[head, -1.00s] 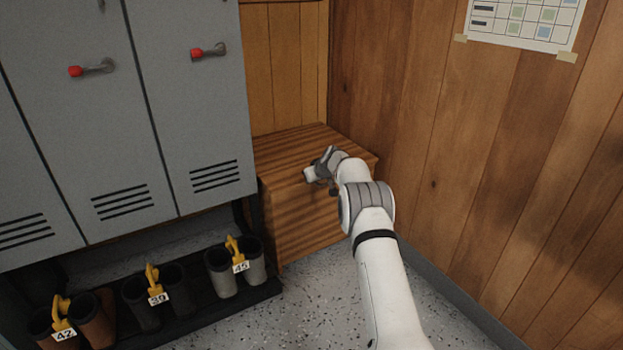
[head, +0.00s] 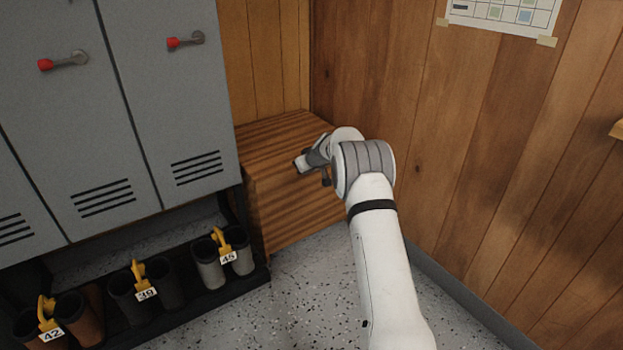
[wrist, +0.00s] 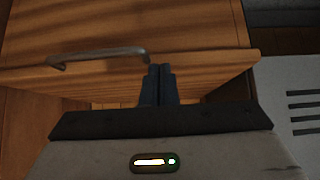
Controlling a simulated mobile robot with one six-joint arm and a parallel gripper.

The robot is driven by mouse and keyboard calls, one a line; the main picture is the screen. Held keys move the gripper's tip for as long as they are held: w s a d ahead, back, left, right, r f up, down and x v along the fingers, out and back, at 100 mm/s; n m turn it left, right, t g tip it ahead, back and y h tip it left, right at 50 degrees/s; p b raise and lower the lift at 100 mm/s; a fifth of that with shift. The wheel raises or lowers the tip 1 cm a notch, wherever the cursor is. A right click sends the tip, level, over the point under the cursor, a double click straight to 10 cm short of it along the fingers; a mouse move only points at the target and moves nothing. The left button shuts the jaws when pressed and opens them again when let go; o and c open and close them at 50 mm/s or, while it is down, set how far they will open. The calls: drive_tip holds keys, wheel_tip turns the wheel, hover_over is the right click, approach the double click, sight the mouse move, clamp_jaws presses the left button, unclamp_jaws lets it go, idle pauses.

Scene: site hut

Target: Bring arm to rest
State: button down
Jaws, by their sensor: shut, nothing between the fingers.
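My gripper (head: 299,166) is at the end of my white arm, in front of the wooden chest (head: 287,215) in the head view. In the wrist view the two dark fingers of my gripper (wrist: 159,72) are together with nothing between them. They overlap the edge of a wooden panel with a grey metal bar handle (wrist: 97,55). I cannot tell whether the fingers touch the wood. My arm is bent and reaches forward from the lower right; its near end is out of frame.
Grey lockers (head: 165,110) with red-tipped handles stand at left. Several numbered boots stand on a dark low rack (head: 255,280) below them. A plank wall (head: 480,150) with a paper chart (head: 503,12) closes the right side. Speckled floor (head: 300,290) is clear between rack and arm.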

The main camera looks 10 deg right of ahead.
drive_tip(key=s+d+f, duration=0.2)
drive_tip(key=s, duration=0.2)
drive_tip(key=s+a+r+g+p, duration=0.1)
drive_tip(key=s+r+p, duration=0.55)
drive_tip(key=r, duration=0.45)
drive_tip(key=s+a+r+m+g+p, duration=0.1)
drive_tip(key=s+a+r+p, duration=0.1)
drive_tip(key=s+r+p, duration=0.65)
drive_tip(key=s+a+r+g+p, duration=0.15)
drive_tip(key=s+r, duration=0.35)
drive_tip(key=r, duration=0.9)
drive_tip(key=s+d+r+m+h+p, duration=0.1)
drive_tip(key=s+r+p, duration=0.5)
drive_tip(key=s, duration=0.5)
drive_tip(key=s+d+r+m+g+h+p, duration=0.1)
drive_tip(key=s+r+p, duration=0.6)
drive_tip(key=s, duration=0.4)
drive_tip(key=s+d+r+m+g+h+p, duration=0.1)
drive_tip(key=s+r+p, duration=0.6)
drive_tip(key=s, duration=0.5)
drive_tip(key=shift+d+r+m, duration=0.25)
drive_tip(key=shift+r+m, duration=0.05)
drive_tip(key=shift+r, duration=0.2)
